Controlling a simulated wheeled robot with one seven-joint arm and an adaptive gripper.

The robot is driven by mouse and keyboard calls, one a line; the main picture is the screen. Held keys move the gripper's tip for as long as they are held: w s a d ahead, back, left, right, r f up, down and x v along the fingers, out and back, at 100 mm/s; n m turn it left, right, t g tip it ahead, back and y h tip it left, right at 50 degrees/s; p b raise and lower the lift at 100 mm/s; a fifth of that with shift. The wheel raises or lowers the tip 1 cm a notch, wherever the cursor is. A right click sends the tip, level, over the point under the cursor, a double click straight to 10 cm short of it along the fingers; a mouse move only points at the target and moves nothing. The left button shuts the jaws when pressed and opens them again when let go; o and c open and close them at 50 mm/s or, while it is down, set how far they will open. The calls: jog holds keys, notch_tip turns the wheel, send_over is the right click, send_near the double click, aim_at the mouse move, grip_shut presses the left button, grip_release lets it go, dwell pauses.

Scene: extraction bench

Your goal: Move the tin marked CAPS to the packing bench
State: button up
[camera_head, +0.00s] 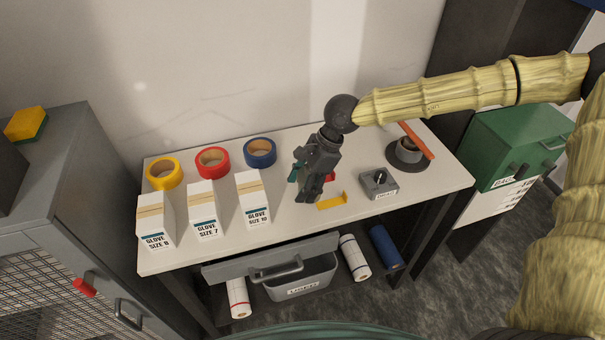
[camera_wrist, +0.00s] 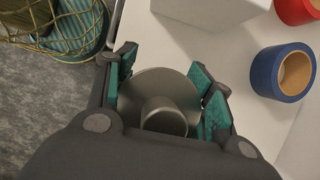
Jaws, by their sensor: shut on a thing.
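My gripper (camera_head: 313,180) is over the middle of the white bench, behind a small yellow angled piece (camera_head: 331,202). In the wrist view it is shut on a grey round metal thing (camera_wrist: 158,84) with a narrower round part facing the camera. The teal finger pads are on either side of it. No marking on the held thing shows, so I cannot tell whether it is the tin marked CAPS. In the head view the gripper mostly hides it. I read no CAPS label in either view, and I cannot tell which surface is the packing bench.
White glove boxes (camera_head: 253,202) and yellow, red and blue tape rolls (camera_head: 260,152) stand left of my gripper. A grey knobbed box (camera_head: 378,184) and a dark round stand (camera_head: 407,155) with an orange bar are right. A drawer (camera_head: 270,262) is below; a green box (camera_head: 517,145) stands far right.

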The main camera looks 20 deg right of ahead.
jog(key=w, duration=0.2)
jog(key=w+p, duration=0.1)
jog(key=w+d, duration=0.1)
jog(key=w, duration=0.1)
jog(key=shift+w+d+f+p, duration=0.1)
jog(key=shift+w+f+p, duration=0.15)
jog(key=shift+w+p, duration=0.15)
jog(key=shift+f+p, duration=0.9)
jog(key=shift+f, duration=0.85)
jog(key=o, duration=1.4)
jog(key=shift+s, duration=0.1)
jog(key=b+v, duration=0.3)
jog(key=v, duration=0.9)
